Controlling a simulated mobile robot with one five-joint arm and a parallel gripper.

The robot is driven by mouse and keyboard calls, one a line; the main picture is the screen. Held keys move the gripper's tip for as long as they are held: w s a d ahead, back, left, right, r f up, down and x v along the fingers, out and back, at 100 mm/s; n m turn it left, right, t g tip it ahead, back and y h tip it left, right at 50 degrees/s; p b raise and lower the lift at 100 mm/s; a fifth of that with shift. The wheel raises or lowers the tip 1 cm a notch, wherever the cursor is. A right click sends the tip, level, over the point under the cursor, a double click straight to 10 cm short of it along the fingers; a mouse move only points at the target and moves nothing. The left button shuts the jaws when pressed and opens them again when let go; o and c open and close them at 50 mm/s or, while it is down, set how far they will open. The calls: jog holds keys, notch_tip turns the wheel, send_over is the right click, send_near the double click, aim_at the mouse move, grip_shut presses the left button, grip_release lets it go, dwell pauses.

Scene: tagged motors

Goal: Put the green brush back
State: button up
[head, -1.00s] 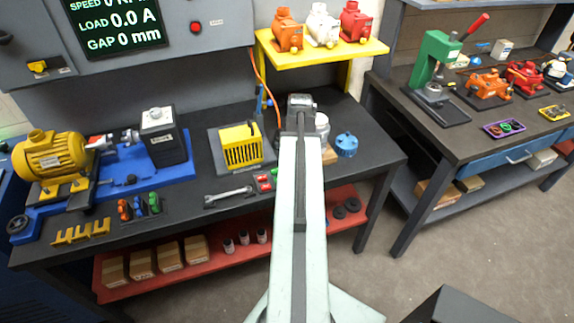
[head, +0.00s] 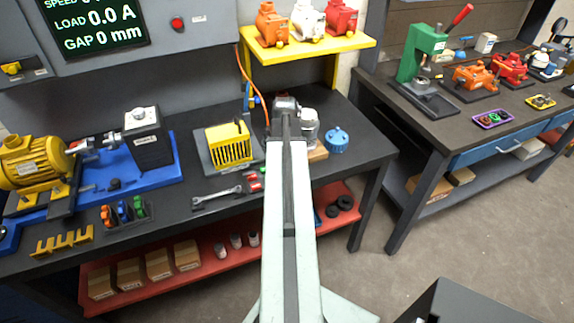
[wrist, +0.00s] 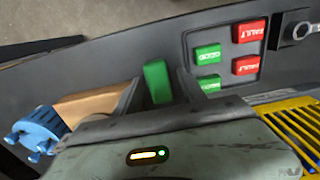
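In the wrist view a plain green block (wrist: 158,82) shows between the two dark fingers of my gripper (wrist: 158,88). I cannot tell whether it is the green brush, nor whether the fingers press on it; dark slivers show on both sides. In the head view my gripper (head: 286,104) is over the bench beside a grey-white motor (head: 308,128), and my arm hides what is under it. A dark holder (head: 124,222) on the bench carries orange, blue and green (head: 139,207) pieces.
Green GOOD tags (wrist: 208,53) and red FAULT tags (wrist: 248,31) lie on a dark mat. A blue round part (head: 336,139) and a wooden block (wrist: 88,104) are close by. A yellow slotted box (head: 228,146), a wrench (head: 217,197) and a yellow shelf (head: 308,48) surround the arm.

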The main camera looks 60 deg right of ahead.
jog(key=shift+r, duration=0.1)
notch_tip(320, 180, up, 12)
jog(key=p, duration=1.2)
jog(key=w+a+n, duration=0.3)
jog(key=w+a, duration=1.4)
jog(key=a, duration=0.4)
jog(key=w+a+n, duration=0.2)
jog(key=a, duration=1.2)
jog(key=w+a+n, duration=0.2)
jog(key=a, duration=1.3)
